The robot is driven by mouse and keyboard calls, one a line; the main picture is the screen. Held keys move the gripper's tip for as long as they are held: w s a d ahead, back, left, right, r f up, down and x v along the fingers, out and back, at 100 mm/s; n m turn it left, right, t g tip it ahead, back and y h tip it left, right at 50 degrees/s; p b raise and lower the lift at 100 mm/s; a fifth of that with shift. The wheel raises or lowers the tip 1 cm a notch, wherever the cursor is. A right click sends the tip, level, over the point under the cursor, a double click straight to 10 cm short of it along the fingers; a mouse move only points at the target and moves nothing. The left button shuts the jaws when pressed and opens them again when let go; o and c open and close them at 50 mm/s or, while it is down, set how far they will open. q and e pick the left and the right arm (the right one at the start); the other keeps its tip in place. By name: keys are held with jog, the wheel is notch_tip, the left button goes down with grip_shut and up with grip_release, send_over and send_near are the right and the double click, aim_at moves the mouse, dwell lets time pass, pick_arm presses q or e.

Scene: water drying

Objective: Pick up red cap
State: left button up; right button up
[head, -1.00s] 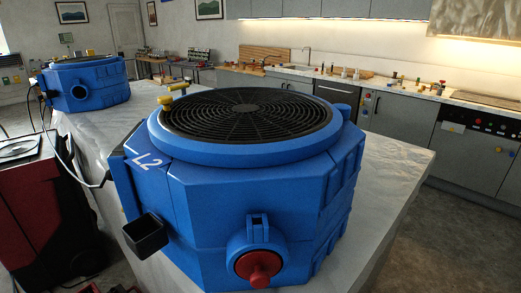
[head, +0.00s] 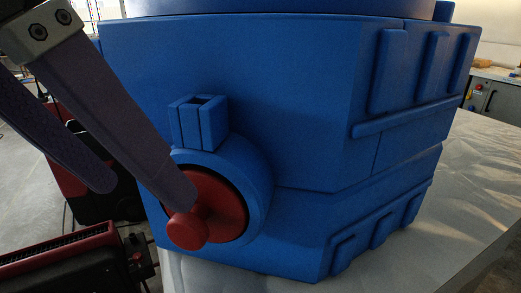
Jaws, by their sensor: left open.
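The red cap (head: 225,207) sits in the round blue port on the front of the blue machine (head: 270,100). Its round knob (head: 187,231) sticks out toward me. My left gripper (head: 145,195) comes in from the upper left with its two long fingers spread open. One fingertip overlaps the cap's upper left edge in the picture, and the other is to the left, off the cap. I cannot tell whether the nearer finger touches the cap. Nothing is between the fingers. My right gripper is out of view.
The blue machine stands on a pale marble-like worktop (head: 430,240), clear at the right. A small blue bracket (head: 198,122) rises above the port. Red and black equipment (head: 75,255) is on the lower left, beyond the worktop edge. A grey cabinet (head: 500,100) is at far right.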

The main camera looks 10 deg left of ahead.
aim_at(176, 222)
pick_arm(q)
jog(key=x, duration=0.2)
jog(key=shift+s+f, duration=0.1)
jog(key=shift+f, duration=0.25)
jog(key=x, duration=0.5)
jog(key=shift+w+d+f, duration=0.25)
jog(key=shift+d, duration=0.05)
jog(key=shift+c, duration=0.3)
grip_shut()
